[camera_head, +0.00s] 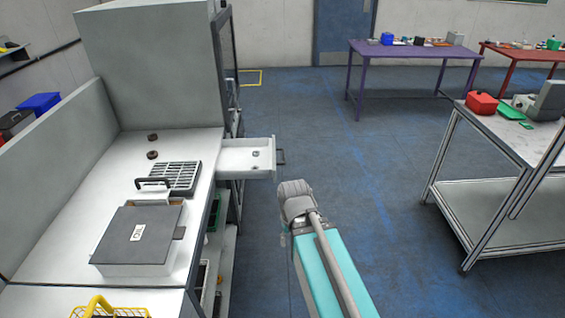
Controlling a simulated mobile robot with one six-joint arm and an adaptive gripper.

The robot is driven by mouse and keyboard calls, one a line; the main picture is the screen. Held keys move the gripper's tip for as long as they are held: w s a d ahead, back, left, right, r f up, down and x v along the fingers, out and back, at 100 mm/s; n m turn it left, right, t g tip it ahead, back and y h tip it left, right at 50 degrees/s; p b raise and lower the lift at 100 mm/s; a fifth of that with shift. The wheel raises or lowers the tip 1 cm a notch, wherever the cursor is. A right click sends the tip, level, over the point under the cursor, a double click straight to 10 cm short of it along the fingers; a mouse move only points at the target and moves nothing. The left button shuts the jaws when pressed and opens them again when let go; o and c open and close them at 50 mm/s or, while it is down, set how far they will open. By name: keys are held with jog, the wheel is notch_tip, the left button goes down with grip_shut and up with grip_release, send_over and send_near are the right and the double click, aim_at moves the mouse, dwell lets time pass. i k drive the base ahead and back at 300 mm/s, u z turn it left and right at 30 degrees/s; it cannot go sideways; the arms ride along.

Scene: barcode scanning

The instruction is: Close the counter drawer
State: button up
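The counter drawer (236,160) is pulled out from the right side of the white counter (63,243). It is a white open-topped tray with a small dark item (256,154) inside. Its dark handle (281,157) is at its right end, over the floor. My arm, a grey joint above a teal section, rises at the lower middle, nearer the camera than the drawer and apart from its handle in the picture. No gripper fingers can be made out.
On the counter are a grey box with a dark lid (140,236), a black rack (174,177) and a yellow wire basket (105,308). A metal table (490,152) stands right and a purple table (414,50) behind. Blue floor lies clear between.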

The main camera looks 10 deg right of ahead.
aim_at(235, 161)
jog(key=z, duration=0.15)
jog(key=k, duration=0.2)
jog(key=z, duration=1.5)
jog(key=i, duration=1.8)
jog(key=u, duration=0.05)
